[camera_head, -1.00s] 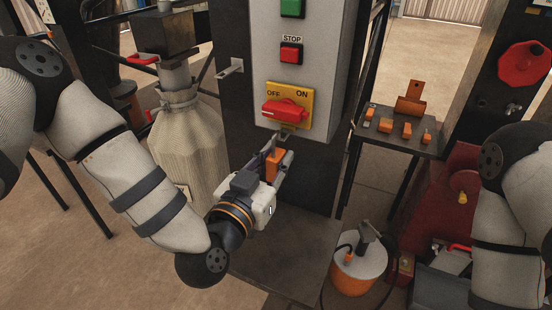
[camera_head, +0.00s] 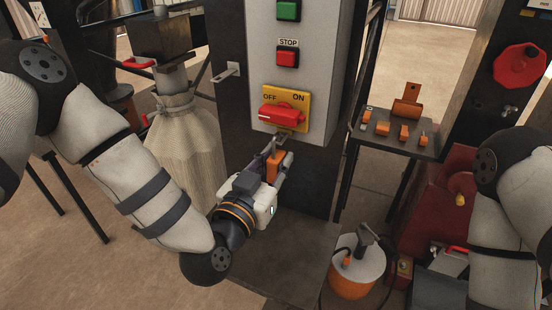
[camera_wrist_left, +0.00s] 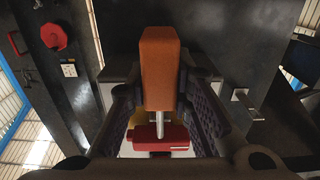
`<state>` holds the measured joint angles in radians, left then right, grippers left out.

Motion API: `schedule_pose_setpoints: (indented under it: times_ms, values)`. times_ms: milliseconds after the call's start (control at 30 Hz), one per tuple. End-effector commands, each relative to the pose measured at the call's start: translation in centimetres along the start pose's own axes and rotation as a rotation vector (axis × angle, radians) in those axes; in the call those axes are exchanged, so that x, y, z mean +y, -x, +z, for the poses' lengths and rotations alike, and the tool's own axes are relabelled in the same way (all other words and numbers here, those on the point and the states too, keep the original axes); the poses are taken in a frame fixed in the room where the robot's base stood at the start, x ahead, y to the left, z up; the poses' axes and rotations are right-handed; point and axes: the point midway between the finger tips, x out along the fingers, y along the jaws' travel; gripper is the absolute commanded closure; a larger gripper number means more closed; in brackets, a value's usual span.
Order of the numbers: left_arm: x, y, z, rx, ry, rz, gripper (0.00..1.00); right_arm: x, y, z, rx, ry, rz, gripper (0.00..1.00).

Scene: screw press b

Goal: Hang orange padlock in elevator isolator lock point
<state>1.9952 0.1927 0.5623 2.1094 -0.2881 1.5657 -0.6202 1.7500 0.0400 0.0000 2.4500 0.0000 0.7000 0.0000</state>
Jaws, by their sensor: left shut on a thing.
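My left gripper (camera_head: 274,163) is shut on the orange padlock (camera_head: 273,169), just below the isolator. In the left wrist view the padlock (camera_wrist_left: 160,70) sits between the two dark fingers, its metal shackle pointing at the red handle (camera_wrist_left: 160,140). In the head view the red isolator handle (camera_head: 281,115) lies level on its yellow plate (camera_head: 304,100) marked OFF and ON, nearer the OFF side. A small metal lock point (camera_head: 286,134) sticks out under the plate. The shackle is close to it; whether it passes through cannot be told. My right gripper is out of view.
A side table (camera_head: 399,143) at the right bears several small orange items and an orange bracket (camera_head: 407,103). A red STOP button (camera_head: 288,55) and a green button (camera_head: 289,10) are above the isolator. An orange and white drum (camera_head: 357,270) stands on the floor.

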Motion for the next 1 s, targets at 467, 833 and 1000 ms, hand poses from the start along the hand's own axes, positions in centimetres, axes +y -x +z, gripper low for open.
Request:
schedule_pose_setpoints:
  times_ms: [467,833,1000]
  values:
    - [0.02,0.01,0.83,0.001,0.0,0.001,1.0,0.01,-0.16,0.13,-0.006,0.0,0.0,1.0]
    - [0.04,-0.01,0.65,0.003,0.0,0.001,1.0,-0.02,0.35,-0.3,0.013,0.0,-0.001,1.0]
    - [0.03,-0.01,0.73,0.002,0.0,0.001,1.0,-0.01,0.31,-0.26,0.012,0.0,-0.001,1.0]
